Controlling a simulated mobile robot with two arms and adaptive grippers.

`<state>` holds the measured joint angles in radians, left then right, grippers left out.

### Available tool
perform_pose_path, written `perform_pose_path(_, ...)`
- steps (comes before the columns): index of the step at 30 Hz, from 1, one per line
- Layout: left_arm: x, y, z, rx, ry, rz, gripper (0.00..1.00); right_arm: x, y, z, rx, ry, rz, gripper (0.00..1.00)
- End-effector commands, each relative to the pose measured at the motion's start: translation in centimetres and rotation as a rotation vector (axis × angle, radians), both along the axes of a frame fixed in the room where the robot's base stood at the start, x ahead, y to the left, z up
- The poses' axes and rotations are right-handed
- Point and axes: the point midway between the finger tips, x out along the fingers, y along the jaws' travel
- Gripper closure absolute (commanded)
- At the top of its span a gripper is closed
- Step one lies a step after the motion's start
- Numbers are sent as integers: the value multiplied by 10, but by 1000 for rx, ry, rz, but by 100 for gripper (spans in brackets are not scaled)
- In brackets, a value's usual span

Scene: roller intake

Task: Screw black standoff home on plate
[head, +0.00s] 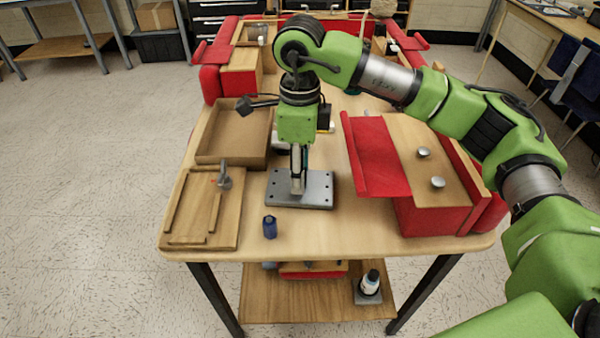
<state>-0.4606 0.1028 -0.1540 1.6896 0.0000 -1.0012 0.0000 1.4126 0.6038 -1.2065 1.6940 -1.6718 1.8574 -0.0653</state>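A grey metal plate (318,188) with small holes lies on the table near its front middle. My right gripper (297,188) points straight down over the plate, with its fingertips at or just above the plate's middle. The fingers look close together, but they are too small to tell whether they are shut on something. I cannot make out a black standoff; the fingers may hide it. A small dark blue cylinder (270,228) with a narrower top stands upright on the table in front of the plate. My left gripper is not in view.
An open wooden tray (215,160) and a wooden board (190,238) with a metal knob (223,179) are at the left. A red and wooden box (435,218) with two knobs stands at the right. The table's front edge is clear between them.

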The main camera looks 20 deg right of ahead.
Motion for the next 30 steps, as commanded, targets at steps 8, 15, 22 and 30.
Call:
perform_pose_path(8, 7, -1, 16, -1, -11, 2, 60, 0, -1, -1, -1, -1, 182, 63)
perform_pose_path(15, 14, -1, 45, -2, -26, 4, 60, 0, -3, -1, 0, -1, 512, 63)
perform_pose_path(22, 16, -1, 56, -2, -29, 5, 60, -1, -3, 0, 0, -1, 656, 63)
perform_pose_path(30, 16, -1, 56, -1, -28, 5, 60, 0, -3, 0, 1, 0, 655, 63)
